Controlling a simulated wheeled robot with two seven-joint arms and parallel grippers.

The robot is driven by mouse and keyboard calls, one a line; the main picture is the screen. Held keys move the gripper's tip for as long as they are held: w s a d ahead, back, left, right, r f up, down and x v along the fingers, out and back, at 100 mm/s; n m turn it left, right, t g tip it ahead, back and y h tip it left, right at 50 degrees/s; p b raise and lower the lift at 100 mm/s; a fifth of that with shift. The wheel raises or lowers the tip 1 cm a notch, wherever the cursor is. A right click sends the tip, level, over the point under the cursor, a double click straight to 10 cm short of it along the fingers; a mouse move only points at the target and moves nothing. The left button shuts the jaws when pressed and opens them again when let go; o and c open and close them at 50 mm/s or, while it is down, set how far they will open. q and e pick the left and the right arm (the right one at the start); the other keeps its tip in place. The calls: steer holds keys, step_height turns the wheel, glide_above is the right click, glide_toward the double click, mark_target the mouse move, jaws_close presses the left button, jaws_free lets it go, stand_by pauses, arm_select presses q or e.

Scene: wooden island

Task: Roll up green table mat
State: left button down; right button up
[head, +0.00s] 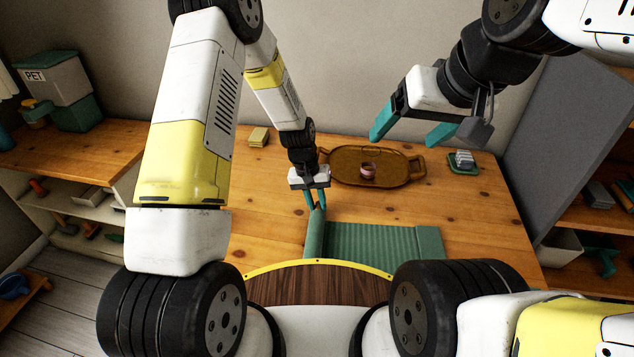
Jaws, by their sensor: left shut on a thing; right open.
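The green table mat (372,241) lies on the wooden island (270,215) close to my body. Its left edge stands up as a thicker, curled part, and its right end shows a plainer band. The near part of the mat is hidden behind my own body. My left gripper (316,205) points down at the mat's left edge, with its teal fingers shut on the mat there. My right gripper (412,138) is open and empty, raised above the right side of the island, well apart from the mat.
A brown oval tray (345,178) with a small pink cup (368,170) stands behind the mat. A green dish (463,168) with a grey stack is at the right, and yellow sponge-like blocks (259,137) lie at the back left. Bare wood lies right of the mat.

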arm_select(q)
steer(key=s+d, duration=0.1)
steer(key=d, duration=1.6)
steer(key=s+d, duration=0.1)
steer(key=d, duration=0.8)
steer(key=shift+s+d, duration=0.1)
steer(key=shift+s, duration=0.25)
steer(key=c, duration=1.3)
jaws_free()
steer(key=shift+o, duration=0.2)
steer(key=shift+r, duration=0.1)
step_height(320, 180, up, 8)
steer(key=a, duration=0.1)
steer(key=shift+a+f, duration=0.25)
steer(key=shift+w, duration=0.1)
